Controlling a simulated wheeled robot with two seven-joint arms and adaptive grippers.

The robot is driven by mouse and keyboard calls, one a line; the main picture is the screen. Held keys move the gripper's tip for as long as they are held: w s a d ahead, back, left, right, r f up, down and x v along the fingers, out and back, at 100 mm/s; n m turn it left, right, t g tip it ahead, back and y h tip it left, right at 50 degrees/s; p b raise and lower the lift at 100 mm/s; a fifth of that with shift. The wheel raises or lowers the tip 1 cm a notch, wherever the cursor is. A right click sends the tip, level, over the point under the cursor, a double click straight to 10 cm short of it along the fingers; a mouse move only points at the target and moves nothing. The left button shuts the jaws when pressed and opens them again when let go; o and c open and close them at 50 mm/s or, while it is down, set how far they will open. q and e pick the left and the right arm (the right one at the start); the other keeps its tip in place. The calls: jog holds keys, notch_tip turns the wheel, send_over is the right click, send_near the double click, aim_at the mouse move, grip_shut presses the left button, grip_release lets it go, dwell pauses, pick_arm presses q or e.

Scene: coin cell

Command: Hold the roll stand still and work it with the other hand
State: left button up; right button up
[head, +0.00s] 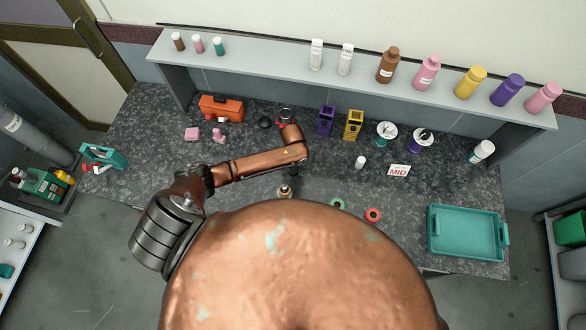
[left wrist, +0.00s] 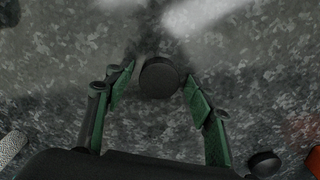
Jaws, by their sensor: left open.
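My left gripper (left wrist: 159,80) shows in the left wrist view with its two green-padded fingers apart. A black round thing (left wrist: 159,77) lies between the fingertips, with gaps beside it; I cannot tell whether it is touched. In the head view my left arm reaches over the counter and hides its fingers. I cannot tell for sure which thing is the roll stand. A red and black piece (head: 286,114) stands just behind my left wrist, partly covered. A green ring (head: 337,203) and a red ring (head: 373,215) lie at the front. My right gripper is not in view.
An orange toolbox (head: 221,108) and a black disc (head: 264,122) are on the speckled counter (head: 140,125). Purple (head: 326,120) and yellow (head: 353,125) holders stand behind. A teal tray (head: 465,232) is at right. A shelf (head: 260,47) with bottles runs along the back.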

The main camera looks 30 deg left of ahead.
aim_at(293, 169)
pick_arm(q)
notch_tip(293, 169, up, 12)
dwell(0.4)
